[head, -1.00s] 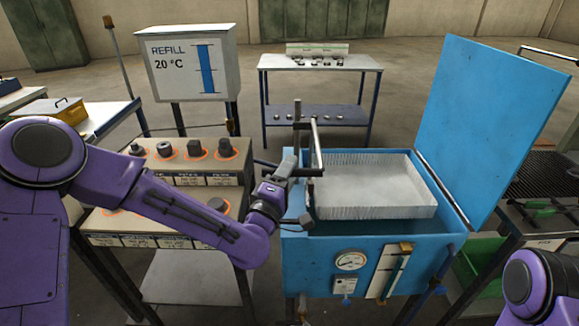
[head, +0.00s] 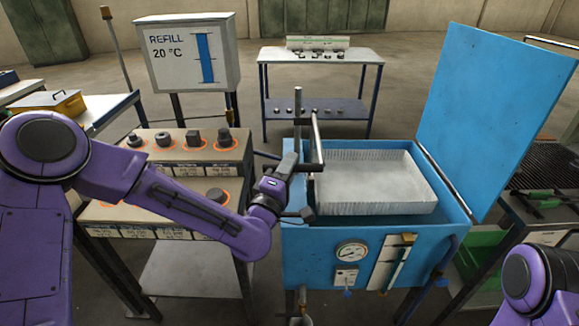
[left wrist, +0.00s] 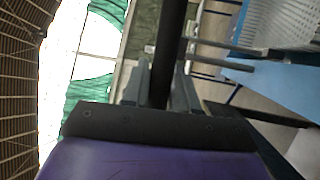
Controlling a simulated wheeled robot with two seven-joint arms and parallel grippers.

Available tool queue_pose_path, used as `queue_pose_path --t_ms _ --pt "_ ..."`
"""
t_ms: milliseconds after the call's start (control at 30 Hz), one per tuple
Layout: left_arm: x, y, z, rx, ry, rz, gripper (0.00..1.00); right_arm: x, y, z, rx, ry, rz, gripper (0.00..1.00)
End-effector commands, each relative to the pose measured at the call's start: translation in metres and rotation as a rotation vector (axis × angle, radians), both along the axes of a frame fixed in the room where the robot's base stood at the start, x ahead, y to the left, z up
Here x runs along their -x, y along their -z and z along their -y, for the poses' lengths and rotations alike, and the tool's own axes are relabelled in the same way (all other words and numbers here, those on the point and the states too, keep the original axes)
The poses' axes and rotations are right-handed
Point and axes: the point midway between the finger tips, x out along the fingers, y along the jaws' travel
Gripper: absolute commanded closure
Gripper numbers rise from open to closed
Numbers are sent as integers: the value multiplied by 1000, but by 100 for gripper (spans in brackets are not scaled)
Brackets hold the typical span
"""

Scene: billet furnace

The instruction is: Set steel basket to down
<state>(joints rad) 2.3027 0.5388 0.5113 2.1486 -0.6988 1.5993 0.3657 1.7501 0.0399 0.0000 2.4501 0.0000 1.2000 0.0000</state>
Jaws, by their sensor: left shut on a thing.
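The steel basket (head: 375,180) is a shallow pale mesh tray. In the head view it is level in the mouth of the blue tank (head: 310,248), with its front wall still showing above the dark gap behind the tank's front rim. A dark bracket (head: 316,140) stands at the basket's left end, beside an upright post (head: 298,110). My left gripper (head: 288,166) is shut on a dark bar at this bracket. In the left wrist view the dark bar (left wrist: 170,45) passes between the fingers (left wrist: 160,88). My right gripper is out of view.
The tank's blue lid (head: 490,115) stands open at the right. A stepped stand (head: 170,195) with dark parts is left of the tank. A refill sign (head: 190,55) and a blue-framed table (head: 320,65) are behind. A dark grate (head: 550,165) is at the right.

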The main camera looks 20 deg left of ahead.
Motion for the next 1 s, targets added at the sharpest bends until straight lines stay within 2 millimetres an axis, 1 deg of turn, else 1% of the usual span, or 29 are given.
queue_pose_path --t_ms 33,167,367,400,500,600,700,800,1000 --pt "2 26 0 -3 3 -12 100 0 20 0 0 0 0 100" --pt "2 59 1 -4 3 -14 100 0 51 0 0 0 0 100" --pt "2 120 1 -5 3 -16 100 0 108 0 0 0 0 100" --pt "2 133 1 -5 3 -16 100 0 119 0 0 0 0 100" --pt "2 162 1 -6 4 -17 100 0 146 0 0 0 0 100" --pt "2 187 1 -6 5 -16 100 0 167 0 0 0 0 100" --pt "2 204 1 -6 5 -16 100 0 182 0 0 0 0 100" --pt "2 213 1 -6 5 -15 100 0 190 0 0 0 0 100" --pt "3 217 1 -6 5 -18 100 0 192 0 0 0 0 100"
